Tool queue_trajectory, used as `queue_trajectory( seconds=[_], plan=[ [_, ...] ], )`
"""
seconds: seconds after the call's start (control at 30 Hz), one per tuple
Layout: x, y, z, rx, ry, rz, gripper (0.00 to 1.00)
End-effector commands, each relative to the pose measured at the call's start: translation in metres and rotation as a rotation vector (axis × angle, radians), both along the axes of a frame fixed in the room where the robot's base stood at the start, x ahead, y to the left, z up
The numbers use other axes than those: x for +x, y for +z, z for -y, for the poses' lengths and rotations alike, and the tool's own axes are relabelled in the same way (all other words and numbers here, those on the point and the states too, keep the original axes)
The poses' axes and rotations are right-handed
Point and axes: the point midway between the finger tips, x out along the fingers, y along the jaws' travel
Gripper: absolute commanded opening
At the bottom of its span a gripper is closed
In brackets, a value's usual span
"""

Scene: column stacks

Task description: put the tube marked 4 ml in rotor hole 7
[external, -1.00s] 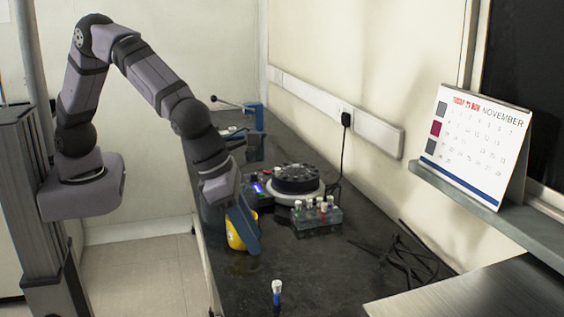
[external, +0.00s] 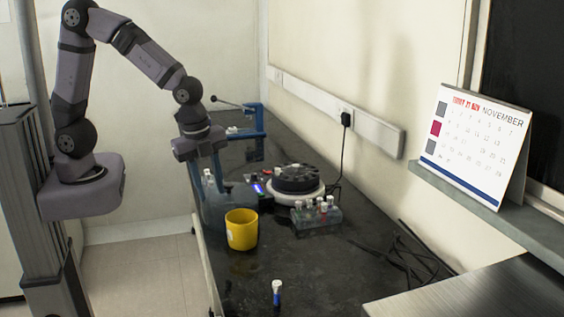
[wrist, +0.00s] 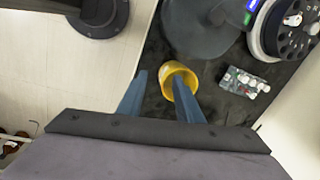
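A lone tube (external: 277,290) with a white cap and blue body stands near the front of the bench. I cannot read any volume marks. The black rotor (external: 297,178) sits in the round centrifuge behind the rack; it is partly in the wrist view (wrist: 293,30), and its hole numbers are not legible. My gripper (wrist: 160,75) is above the bench's left side, left of the rotor, blue fingers apart and empty.
A yellow cup (external: 242,232) stands on the bench in front of my gripper. A blue stand (external: 256,118) is at the back. Black cables (external: 405,262) lie to the right. The bench between cup, rack and lone tube is clear.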

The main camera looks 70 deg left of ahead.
Motion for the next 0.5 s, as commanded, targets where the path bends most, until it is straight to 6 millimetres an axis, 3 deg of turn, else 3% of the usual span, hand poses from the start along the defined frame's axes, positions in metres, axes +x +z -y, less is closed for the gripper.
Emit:
queue_trajectory(
  seconds=[0.03,0.2,0.33,0.5],
  plan=[
    [-0.013,-0.002,-0.020,-0.024,0.184,-0.013,0.32],
    [-0.057,-0.010,-0.064,-0.090,0.760,-0.054,0.32],
    [-0.083,-0.015,-0.082,-0.118,1.079,-0.074,0.32],
    [-0.102,-0.019,-0.091,-0.134,1.303,-0.089,0.32]
  ],
)
